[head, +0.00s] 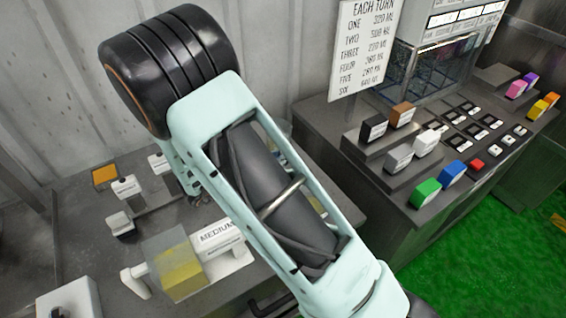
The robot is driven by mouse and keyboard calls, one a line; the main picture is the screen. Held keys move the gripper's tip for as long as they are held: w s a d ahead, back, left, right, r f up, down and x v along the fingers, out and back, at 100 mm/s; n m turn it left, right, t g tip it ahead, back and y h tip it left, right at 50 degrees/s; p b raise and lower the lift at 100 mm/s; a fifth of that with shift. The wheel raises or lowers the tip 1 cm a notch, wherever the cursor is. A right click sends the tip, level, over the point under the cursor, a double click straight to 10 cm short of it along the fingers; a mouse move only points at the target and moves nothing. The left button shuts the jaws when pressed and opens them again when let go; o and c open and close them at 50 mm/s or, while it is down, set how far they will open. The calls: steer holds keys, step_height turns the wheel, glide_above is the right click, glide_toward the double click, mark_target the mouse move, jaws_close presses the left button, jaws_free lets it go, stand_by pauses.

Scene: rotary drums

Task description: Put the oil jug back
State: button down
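A clear container with yellow liquid (182,272), which looks like the oil jug, stands on the dark bench at the lower left. A white bent piece is at its left side; I cannot tell whether it is the handle. A white block labelled MEDIUM (218,233) is right beside it, partly behind it. My arm crosses the view from the lower right to the upper left. A small part of what looks like my gripper (194,196) shows below the arm's black joint, behind and above the jug. Its fingers are mostly hidden, and I see nothing held in it.
The grey bench (75,205) also carries white labelled stands (127,188), an orange-topped block (105,176) and a white box (68,300). A console (395,215) with coloured blocks stands at the right, below a sign (368,45). A corrugated wall closes the back. Green floor lies at the right.

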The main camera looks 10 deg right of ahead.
steer(key=shift+w+d+f, duration=0.15)
steer(key=shift+w+f, duration=0.05)
steer(key=shift+f, duration=1.6)
steer(key=shift+f, duration=0.15)
steer(key=c, duration=2)
jaws_free()
